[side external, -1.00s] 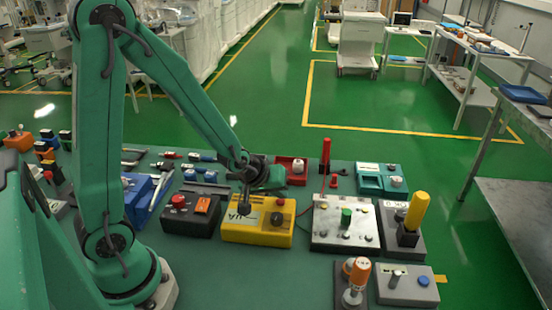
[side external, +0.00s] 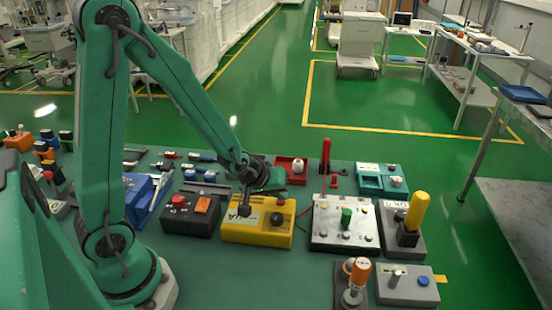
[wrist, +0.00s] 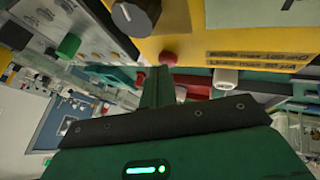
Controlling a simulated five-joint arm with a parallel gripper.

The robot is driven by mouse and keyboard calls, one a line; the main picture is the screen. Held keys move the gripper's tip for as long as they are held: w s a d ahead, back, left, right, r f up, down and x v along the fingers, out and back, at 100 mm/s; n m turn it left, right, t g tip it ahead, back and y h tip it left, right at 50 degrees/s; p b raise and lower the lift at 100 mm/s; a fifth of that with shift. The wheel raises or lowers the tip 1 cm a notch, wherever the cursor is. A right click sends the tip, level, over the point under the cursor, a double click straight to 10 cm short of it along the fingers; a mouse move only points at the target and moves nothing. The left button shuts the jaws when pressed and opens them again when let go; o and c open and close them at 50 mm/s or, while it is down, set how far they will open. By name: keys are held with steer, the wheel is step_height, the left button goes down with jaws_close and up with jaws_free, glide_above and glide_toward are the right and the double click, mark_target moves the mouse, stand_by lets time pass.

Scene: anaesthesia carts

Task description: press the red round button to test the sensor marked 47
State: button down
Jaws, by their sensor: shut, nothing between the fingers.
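A yellow box (side external: 258,229) stands mid-table in the side external view, with a pale label and a dark round knob (side external: 277,219). A small red round button (side external: 280,201) shows behind the knob. The wrist view shows the yellow box (wrist: 240,22) at the top and the red button (wrist: 168,58) at its edge. I cannot read 47 on any box.
A dark box (side external: 192,222) with a larger red button stands just left. A metal panel (side external: 345,238) with a green button stands right, and a grey box with a yellow lever (side external: 416,210) beyond it. Bare table lies in front of the yellow box.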

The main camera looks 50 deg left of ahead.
mark_target(279, 203)
steer(key=shift+f, duration=0.15)
stand_by(0.6)
steer(key=shift+r, duration=0.8)
steer(key=shift+r, duration=2.5)
